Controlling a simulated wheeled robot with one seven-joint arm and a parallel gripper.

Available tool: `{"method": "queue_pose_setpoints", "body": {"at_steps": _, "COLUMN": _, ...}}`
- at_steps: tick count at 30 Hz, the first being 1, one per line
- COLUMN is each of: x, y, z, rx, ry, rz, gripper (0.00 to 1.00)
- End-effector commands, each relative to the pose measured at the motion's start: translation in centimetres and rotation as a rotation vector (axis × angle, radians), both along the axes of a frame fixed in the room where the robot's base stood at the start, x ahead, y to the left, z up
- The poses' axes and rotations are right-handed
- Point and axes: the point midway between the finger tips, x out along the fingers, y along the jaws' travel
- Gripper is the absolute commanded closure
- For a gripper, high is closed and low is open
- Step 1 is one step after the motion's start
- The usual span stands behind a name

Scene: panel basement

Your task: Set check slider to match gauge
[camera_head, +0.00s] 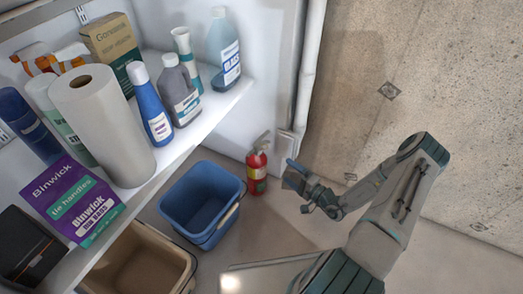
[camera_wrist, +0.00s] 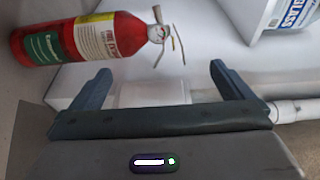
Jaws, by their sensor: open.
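No check slider can be made out in either view. A red fire extinguisher (camera_head: 256,172) stands on the floor by the wall corner; it also shows in the wrist view (camera_wrist: 85,38), where it lies sideways across the picture at upper left.
A white shelf (camera_head: 190,138) at left holds bottles, a paper towel roll (camera_head: 100,120) and boxes. A blue bucket (camera_head: 201,203) and a beige bin (camera_head: 140,262) stand below it. A white pipe (camera_head: 310,70) runs down the corner. Floor at right is clear.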

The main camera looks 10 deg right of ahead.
Motion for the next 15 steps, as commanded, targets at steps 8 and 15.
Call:
{"method": "queue_pose_setpoints", "body": {"at_steps": 8, "x": -3.2, "y": -2.5, "z": 0.0, "rx": 0.001, "ry": -0.001, "rz": -0.001, "gripper": 0.00}}
{"method": "queue_pose_setpoints", "body": {"at_steps": 15, "x": -3.6, "y": -2.6, "z": 1.2, "rx": -0.002, "ry": 0.000, "rz": 0.027, "gripper": 0.00}}
